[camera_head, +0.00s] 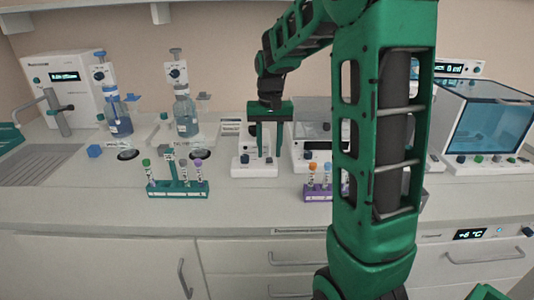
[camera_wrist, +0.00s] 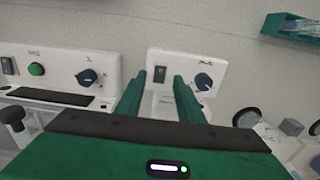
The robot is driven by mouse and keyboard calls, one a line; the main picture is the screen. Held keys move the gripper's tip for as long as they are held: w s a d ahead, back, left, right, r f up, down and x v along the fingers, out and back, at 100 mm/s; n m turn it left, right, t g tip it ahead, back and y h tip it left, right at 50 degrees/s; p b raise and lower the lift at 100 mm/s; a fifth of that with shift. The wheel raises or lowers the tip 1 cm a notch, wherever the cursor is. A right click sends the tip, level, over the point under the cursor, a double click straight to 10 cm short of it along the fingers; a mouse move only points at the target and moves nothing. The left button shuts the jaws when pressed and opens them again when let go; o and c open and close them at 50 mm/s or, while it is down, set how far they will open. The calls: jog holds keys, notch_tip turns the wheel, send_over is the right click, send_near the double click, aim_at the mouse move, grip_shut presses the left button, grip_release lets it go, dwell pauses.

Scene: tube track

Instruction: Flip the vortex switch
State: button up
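The vortex mixer (camera_head: 250,170) is a small white unit on the bench, below my gripper (camera_head: 269,154) in the head view. In the wrist view its white front (camera_wrist: 184,67) carries a dark blue knob (camera_wrist: 203,81) and a small black switch (camera_wrist: 159,74). My gripper (camera_wrist: 160,80) has two green fingers with a clear gap and nothing held between them. The switch shows in that gap, between the fingertips. I cannot tell whether a finger touches it, nor which way it is set.
A larger white device (camera_wrist: 55,70) with a green button and knob stands beside the mixer. A green tube rack (camera_head: 178,189) and a purple rack (camera_head: 319,190) stand nearer the bench front. Bottle units (camera_head: 187,115) stand at left, a blue-windowed box (camera_head: 487,125) at right.

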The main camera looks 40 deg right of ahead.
aim_at(268, 160)
jog(key=shift+f, duration=0.8)
jog(key=shift+c, duration=0.3)
grip_shut()
jog(key=shift+w+a, duration=0.1)
dwell(0.3)
jog(key=shift+o, duration=0.3)
grip_release()
jog(key=shift+r, duration=0.1)
notch_tip(268, 160, up, 11)
jog(key=shift+f, duration=0.2)
